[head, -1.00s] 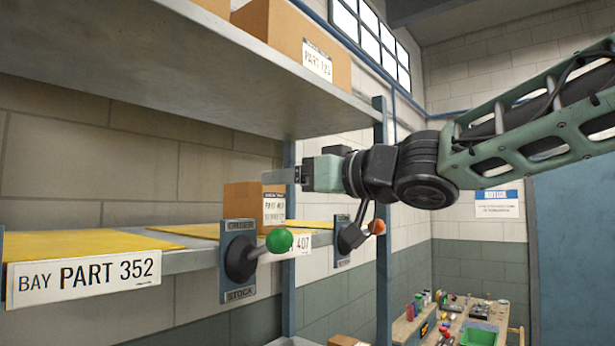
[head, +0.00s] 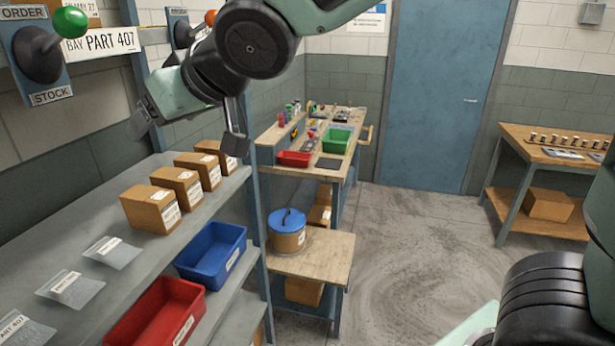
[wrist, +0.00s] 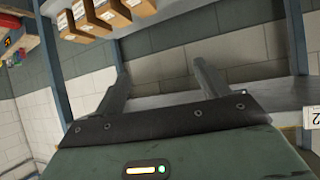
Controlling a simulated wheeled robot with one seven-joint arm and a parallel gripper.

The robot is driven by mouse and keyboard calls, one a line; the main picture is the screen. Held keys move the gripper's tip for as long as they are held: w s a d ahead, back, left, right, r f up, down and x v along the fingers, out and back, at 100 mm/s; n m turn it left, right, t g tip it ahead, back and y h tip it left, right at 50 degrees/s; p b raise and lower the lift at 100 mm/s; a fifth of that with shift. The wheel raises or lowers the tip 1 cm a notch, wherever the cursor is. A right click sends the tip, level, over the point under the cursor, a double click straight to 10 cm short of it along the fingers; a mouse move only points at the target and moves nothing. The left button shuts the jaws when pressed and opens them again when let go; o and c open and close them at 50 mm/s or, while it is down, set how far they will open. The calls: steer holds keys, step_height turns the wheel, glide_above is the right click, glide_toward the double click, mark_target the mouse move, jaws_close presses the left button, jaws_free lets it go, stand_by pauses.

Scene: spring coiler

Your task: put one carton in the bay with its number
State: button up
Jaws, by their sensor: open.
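Several brown cartons (head: 150,208) with white labels stand in a row on the grey lower shelf; their numbers are too small to read. They also show at the top of the wrist view (wrist: 110,14). The bay label PART 407 (head: 108,42) is on the upper shelf edge. Part of one carton (head: 78,8) shows above that label, cut by the frame. My gripper (head: 188,130) is open and empty, above and beyond the row of cartons. In the wrist view my gripper (wrist: 160,82) has its fingers apart with nothing between them.
A green-knobbed lever (head: 70,22) and an orange-knobbed lever (head: 210,18) stick out from the shelf edge. A workbench (head: 330,150) stands beyond; floor (head: 420,260) is open at right.

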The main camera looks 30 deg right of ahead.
steer(key=s+d+f+g+h, duration=0.2)
steer(key=s+d+f+g, duration=0.2)
steer(key=s+f, duration=0.5)
steer(key=s+d+f+n+g+h, duration=0.1)
steer(key=s+d+f+g+h, duration=0.2)
steer(key=s+f, duration=0.7)
steer(key=s+d+g, duration=0.1)
steer(key=s+g, duration=0.1)
steer(key=s, duration=0.3)
steer(key=shift+s+d+f+n+g, duration=0.25)
steer(key=shift+n+g, duration=0.05)
steer(key=shift+g, duration=0.1)
